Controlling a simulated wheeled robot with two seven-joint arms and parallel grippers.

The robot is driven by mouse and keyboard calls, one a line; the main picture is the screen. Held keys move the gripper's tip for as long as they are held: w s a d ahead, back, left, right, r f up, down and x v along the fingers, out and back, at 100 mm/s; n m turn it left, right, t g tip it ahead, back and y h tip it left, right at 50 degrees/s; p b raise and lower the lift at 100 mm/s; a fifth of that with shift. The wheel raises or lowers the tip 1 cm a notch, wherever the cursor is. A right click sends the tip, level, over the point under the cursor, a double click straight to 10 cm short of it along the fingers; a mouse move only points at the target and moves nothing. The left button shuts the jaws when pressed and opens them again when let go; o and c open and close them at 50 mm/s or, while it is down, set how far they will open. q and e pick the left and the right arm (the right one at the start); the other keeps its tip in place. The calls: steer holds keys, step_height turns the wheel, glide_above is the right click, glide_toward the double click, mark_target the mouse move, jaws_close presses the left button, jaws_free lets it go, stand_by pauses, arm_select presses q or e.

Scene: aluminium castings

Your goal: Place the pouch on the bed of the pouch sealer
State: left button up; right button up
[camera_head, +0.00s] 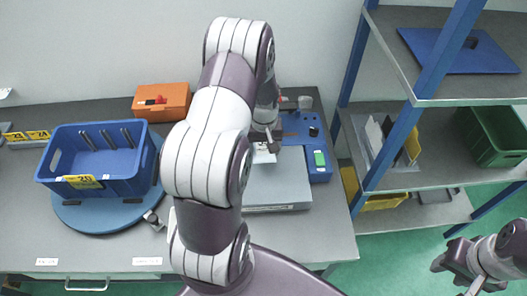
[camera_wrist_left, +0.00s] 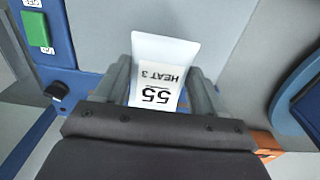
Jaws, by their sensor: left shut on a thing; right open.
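The pouch is a small white packet (camera_wrist_left: 165,52) marked "HEAT 3" and "55" in the left wrist view. It also shows as a small white patch (camera_head: 264,156) in the head view, partly hidden by my left arm. My left gripper (camera_head: 266,140) is shut on it, with a finger at each side. The pouch sealer has a blue body (camera_head: 318,172) with a green button and a flat grey bed (camera_head: 280,187). The pouch is over the bed's back part; I cannot tell whether it touches. My right gripper (camera_head: 462,270) is open and empty at the lower right, away from the table.
A blue crate (camera_head: 70,160) with grey parts stands on a round blue turntable (camera_head: 100,217) at the left. An orange box (camera_head: 162,102) sits behind. A shelf rack (camera_head: 413,98) with bins stands at the right. The bed's front is clear.

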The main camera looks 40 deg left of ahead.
mark_target(264, 149)
arm_select(q)
step_height(264, 149, down, 4)
steer(key=shift+w+a+r+p, duration=0.1)
steer(key=shift+r+p, duration=0.05)
steer(key=shift+p, duration=0.5)
steer(key=shift+f, duration=0.3)
steer(key=o, duration=1.1)
steer(key=shift+f, duration=0.1)
